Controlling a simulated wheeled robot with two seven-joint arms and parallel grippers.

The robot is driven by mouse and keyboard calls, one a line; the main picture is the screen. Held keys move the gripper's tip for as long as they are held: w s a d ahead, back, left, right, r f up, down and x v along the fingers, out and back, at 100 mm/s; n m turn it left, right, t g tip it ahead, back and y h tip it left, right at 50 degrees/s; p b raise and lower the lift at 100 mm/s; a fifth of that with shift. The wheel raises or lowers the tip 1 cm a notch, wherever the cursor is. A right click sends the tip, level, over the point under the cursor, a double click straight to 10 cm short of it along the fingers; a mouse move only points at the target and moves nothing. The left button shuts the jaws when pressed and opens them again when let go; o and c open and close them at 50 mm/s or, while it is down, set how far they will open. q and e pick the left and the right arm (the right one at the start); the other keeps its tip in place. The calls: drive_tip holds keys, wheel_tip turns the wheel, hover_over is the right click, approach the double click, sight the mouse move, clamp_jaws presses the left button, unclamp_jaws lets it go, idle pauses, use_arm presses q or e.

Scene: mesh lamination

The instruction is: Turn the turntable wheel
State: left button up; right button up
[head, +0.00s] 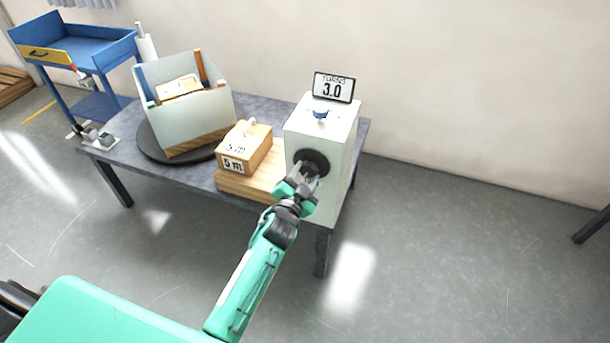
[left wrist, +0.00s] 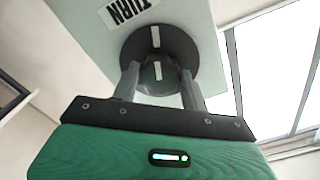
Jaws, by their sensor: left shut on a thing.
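The turntable wheel is a round black knob (head: 313,161) on the front face of a pale box (head: 324,120) at the table's right end. In the left wrist view the knob (left wrist: 160,42) shows a white mark, beside a label reading "TURN". My left gripper (head: 301,178) is shut on the knob, one finger on each side of its hub. A round dark turntable (head: 150,150) sits on the table's left part and carries a pale open-topped box (head: 190,122) with wooden pieces in it. My right gripper is not in view.
A sign reading "3.0" (head: 333,88) stands on the knob box. A wooden block with a label (head: 247,150) sits on a wooden base (head: 250,183) left of the knob box. A blue cart (head: 75,52) stands at the back left.

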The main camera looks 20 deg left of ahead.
use_arm(q)
drive_tip(key=o, duration=1)
drive_tip(key=shift+s+f, duration=0.1)
drive_tip(key=shift+s, duration=0.5)
drive_tip(key=shift+s+a+b, duration=0.2)
drive_tip(key=shift+s+b, duration=0.15)
drive_tip(key=shift+s, duration=5.95)
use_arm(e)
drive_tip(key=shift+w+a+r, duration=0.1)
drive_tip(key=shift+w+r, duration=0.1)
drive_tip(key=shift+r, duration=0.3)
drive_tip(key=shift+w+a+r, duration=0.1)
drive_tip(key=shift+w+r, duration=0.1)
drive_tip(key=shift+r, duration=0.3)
